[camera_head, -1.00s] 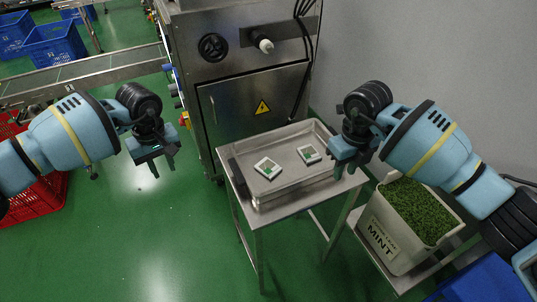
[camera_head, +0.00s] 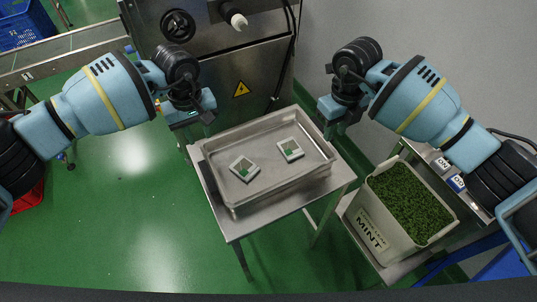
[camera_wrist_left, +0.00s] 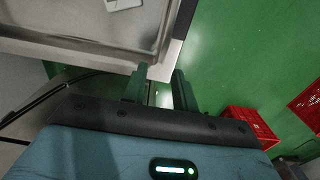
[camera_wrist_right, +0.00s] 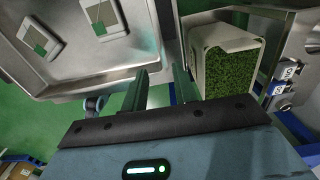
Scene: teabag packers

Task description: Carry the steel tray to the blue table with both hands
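The steel tray (camera_head: 279,182) lies flat on a small steel stand (camera_head: 250,222), with two white-and-green packets (camera_head: 244,168) (camera_head: 290,150) inside. My left gripper (camera_head: 193,135) is open at the tray's left end; its fingers (camera_wrist_left: 160,88) are near a tray corner in the left wrist view. My right gripper (camera_head: 337,130) is open by the tray's far right corner; its fingers (camera_wrist_right: 160,88) are near the rim in the right wrist view. I cannot tell whether either touches the tray. A blue surface (camera_head: 500,265) shows at the lower right, partly hidden; I cannot tell whether it is the blue table.
A white bin marked MINT (camera_head: 372,230), full of green leaves, stands right of the stand. A steel machine (camera_head: 215,60) stands behind the tray. A conveyor (camera_head: 75,60) runs at the left. Red crates (camera_wrist_left: 250,125) show in the left wrist view. The green floor (camera_head: 120,220) at front left is clear.

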